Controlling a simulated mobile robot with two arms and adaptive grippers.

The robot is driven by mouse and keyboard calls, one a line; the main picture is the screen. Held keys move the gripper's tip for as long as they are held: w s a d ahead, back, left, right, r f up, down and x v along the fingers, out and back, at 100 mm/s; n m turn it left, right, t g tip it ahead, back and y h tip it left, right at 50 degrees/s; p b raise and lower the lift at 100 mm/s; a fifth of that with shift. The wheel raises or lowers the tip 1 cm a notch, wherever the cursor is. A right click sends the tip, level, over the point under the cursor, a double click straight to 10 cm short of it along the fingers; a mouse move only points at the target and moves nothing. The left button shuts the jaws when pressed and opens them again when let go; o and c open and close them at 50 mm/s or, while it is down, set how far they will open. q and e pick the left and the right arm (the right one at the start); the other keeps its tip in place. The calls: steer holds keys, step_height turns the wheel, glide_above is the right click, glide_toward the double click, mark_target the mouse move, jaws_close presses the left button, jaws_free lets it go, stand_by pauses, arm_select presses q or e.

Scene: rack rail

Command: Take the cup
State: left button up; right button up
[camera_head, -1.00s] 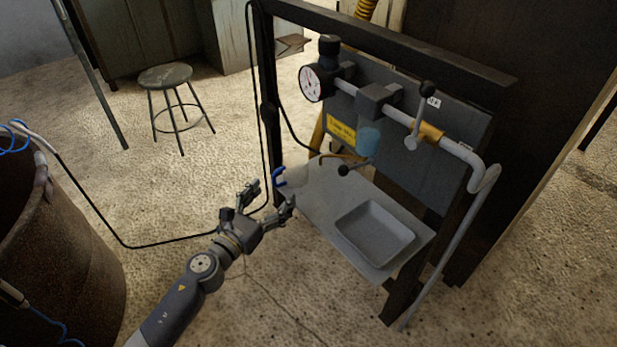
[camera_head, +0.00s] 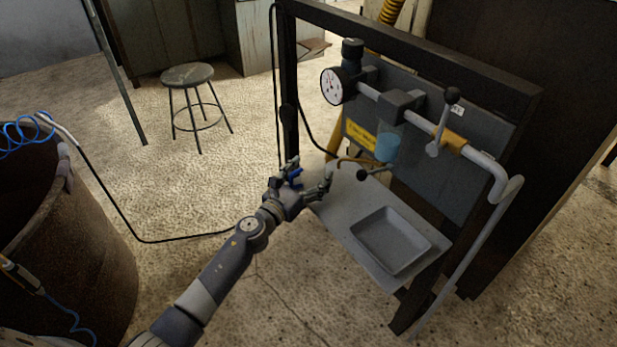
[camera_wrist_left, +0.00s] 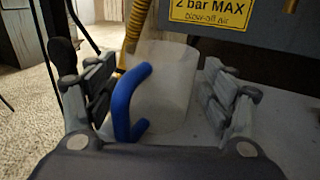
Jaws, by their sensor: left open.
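The cup (camera_wrist_left: 170,85) is a whitish, translucent vessel with a blue handle (camera_wrist_left: 126,105). It stands upright at the left end of the grey shelf in the rack. My left gripper (camera_wrist_left: 158,78) is open, with one finger on each side of the cup; the handle faces my palm. A gap shows between the right finger and the cup wall. In the head view my left gripper (camera_head: 310,170) covers most of the cup, and a bit of the blue handle (camera_head: 294,180) shows between the fingers. My right gripper is not in view.
The shelf (camera_head: 345,212) carries a grey tray (camera_head: 390,240) to the right. Above it are a pipe with a gauge (camera_head: 331,86), a lever (camera_head: 441,125) and a bluish bowl (camera_head: 387,147). A dark frame post (camera_head: 289,90) stands behind the gripper. A rusty barrel (camera_head: 75,250) is at left.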

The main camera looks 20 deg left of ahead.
arm_select(q)
steer(key=c, duration=1.1)
steer(key=shift+c, duration=0.2)
steer(key=shift+r, duration=0.2)
